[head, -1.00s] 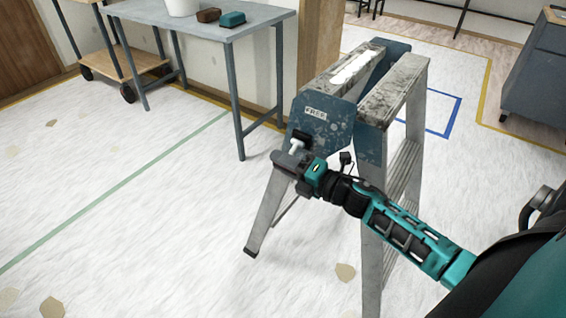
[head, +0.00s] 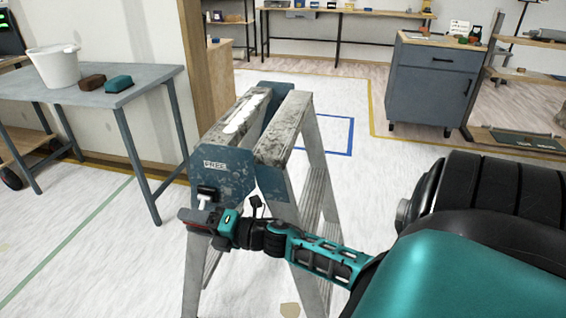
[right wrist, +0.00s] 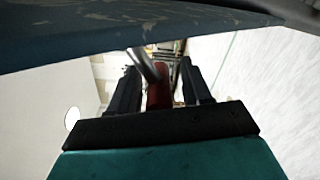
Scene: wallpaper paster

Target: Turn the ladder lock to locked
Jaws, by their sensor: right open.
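The stepladder (head: 283,140) stands in the middle of the head view, with worn tops and blue side plates. A label reading FREE (head: 215,165) is on its near blue plate. A small black and white part (head: 207,197) shows just below that plate, beside my right gripper (head: 196,218). In the right wrist view, my right gripper (right wrist: 157,88) is open, and a red lever-like piece (right wrist: 158,93) lies between its two dark fingers. I cannot tell whether the fingers touch it. A grey metal bar (right wrist: 145,65) crosses near the piece. My left gripper is not in view.
A blue-grey table (head: 130,92) at the left holds a white bucket (head: 54,67), a brown block (head: 92,82) and a teal block (head: 118,83). A grey cabinet (head: 432,85) stands at the back right. The floor between them is open.

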